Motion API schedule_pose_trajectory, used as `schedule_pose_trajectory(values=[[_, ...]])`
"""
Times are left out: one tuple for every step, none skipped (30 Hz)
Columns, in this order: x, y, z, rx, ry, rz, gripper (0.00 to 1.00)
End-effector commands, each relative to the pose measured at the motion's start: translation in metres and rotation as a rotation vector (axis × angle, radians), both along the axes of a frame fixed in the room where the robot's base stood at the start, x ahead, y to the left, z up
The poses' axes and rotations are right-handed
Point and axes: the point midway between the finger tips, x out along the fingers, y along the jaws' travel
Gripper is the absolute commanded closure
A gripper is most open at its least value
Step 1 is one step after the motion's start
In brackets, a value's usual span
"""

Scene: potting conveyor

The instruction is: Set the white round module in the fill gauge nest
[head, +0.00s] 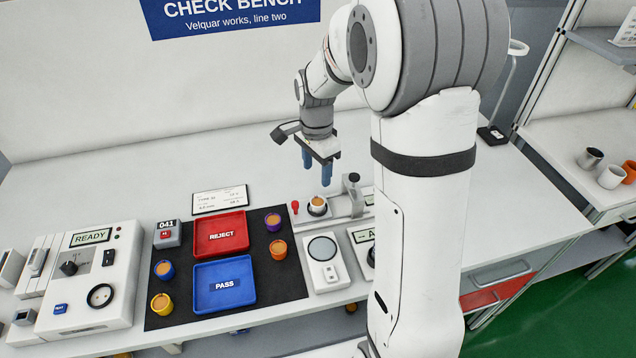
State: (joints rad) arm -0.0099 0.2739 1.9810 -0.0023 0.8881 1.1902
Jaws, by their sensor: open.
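The white round module (318,202) has an orange-brown top. It sits upright in the dark round nest of the fill gauge (338,208), at the back of the bench; how deeply it is seated I cannot tell. The gauge has a post with a dark knob (353,178) to the right of the module, and a red ball-topped lever (295,206) stands to the left. My gripper (317,169) points down above the module, its two blue fingers apart with nothing between them. The fingertips look clear of the module.
A dark mat (244,309) carries a red REJECT tray (221,256), a blue PASS tray (249,299) and several coloured modules. A READY tester (95,305) stands left; a round-plate device (324,268) stands in front of the gauge. My arm hides part of the right side.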

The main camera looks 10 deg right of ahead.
Motion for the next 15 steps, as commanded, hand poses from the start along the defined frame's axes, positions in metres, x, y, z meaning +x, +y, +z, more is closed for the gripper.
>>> schedule_pose_trajectory(values=[[0.0,0.0,0.006,0.0,-0.002,0.0,0.44],[0.0,0.0,0.008,0.0,-0.002,0.0,0.44],[0.0,0.0,0.011,0.0,-0.001,0.002,0.44],[-0.001,0.0,0.013,-0.001,-0.001,0.006,0.44],[-0.003,0.0,0.016,0.0,-0.003,0.014,0.44],[-0.006,0.0,0.02,0.0,-0.01,0.032,0.44],[-0.01,0.0,0.025,0.0,-0.015,0.054,0.44],[-0.015,0.0,0.029,-0.001,-0.022,0.081,0.44],[-0.024,0.0,0.036,-0.002,-0.034,0.127,0.44],[-0.032,0.0,0.042,-0.003,-0.044,0.169,0.44],[-0.04,-0.001,0.049,-0.006,-0.056,0.217,0.44],[-0.053,-0.001,0.057,-0.01,-0.073,0.286,0.44],[-0.063,-0.001,0.063,-0.013,-0.086,0.341,0.44],[-0.074,-0.001,0.069,-0.019,-0.098,0.397,0.44],[-0.088,-0.001,0.075,-0.027,-0.115,0.472,0.44]])
